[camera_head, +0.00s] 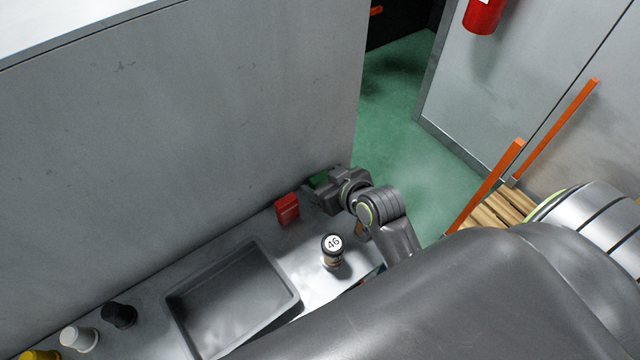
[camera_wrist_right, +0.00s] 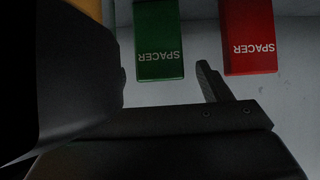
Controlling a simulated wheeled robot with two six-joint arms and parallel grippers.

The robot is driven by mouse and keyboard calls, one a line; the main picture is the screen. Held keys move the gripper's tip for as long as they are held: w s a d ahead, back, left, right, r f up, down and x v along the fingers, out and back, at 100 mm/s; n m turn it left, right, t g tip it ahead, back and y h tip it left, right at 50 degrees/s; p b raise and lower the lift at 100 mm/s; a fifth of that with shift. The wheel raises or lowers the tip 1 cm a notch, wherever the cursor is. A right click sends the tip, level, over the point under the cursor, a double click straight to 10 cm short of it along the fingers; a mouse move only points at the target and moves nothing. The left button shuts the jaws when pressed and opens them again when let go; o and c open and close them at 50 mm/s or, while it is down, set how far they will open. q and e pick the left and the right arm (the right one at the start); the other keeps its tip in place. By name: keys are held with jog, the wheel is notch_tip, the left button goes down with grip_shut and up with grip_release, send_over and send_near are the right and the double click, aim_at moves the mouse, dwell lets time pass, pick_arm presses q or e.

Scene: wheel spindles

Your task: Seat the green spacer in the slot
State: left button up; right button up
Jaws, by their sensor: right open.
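The green spacer (camera_head: 320,180) is a small block at the far right end of the grey bench, partly hidden by my right gripper (camera_head: 322,192) in the head view. In the right wrist view the green spacer (camera_wrist_right: 160,42) shows its label upside down and lies in line with the gap between the fingers of my right gripper (camera_wrist_right: 163,78). The gripper is open, and I see no clear hold on the spacer. A red spacer (camera_wrist_right: 248,38) is beside it, and it also shows in the head view (camera_head: 287,209). I cannot make out the slot. My left gripper is out of view.
A grey tray (camera_head: 178,318) sits on the bench. A round piece marked 46 (camera_head: 332,250) stands near my right arm. Black (camera_head: 119,314), white (camera_head: 78,338) and yellow (camera_head: 40,355) pieces are at lower left. A grey wall (camera_head: 190,130) rises behind the bench.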

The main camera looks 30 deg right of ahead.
jog(key=c, duration=1.1)
